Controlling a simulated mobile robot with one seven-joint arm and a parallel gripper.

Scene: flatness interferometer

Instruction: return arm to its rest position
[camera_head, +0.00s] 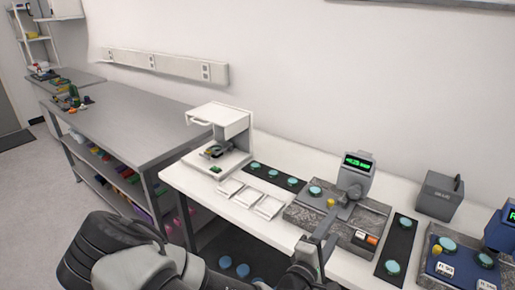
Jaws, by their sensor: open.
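My arm comes in from the bottom left, with its dark and grey links crossing in front of the white table (225,205). My gripper (335,215) is at the end of it, over or in front of the granite plate (300,216) and the gauge with a green display (358,172). The fingers are small here and partly merge with the gauge behind. I see nothing held in them. I cannot tell whether they touch the plate or the gauge.
A white instrument with a raised hood (232,120) stands at the table's left end. Beside it are a dark strip with pale blue discs (274,178) and white trays (249,198). A grey box (439,197) and a blue device (455,268) stand right. A grey bench (130,125) is left.

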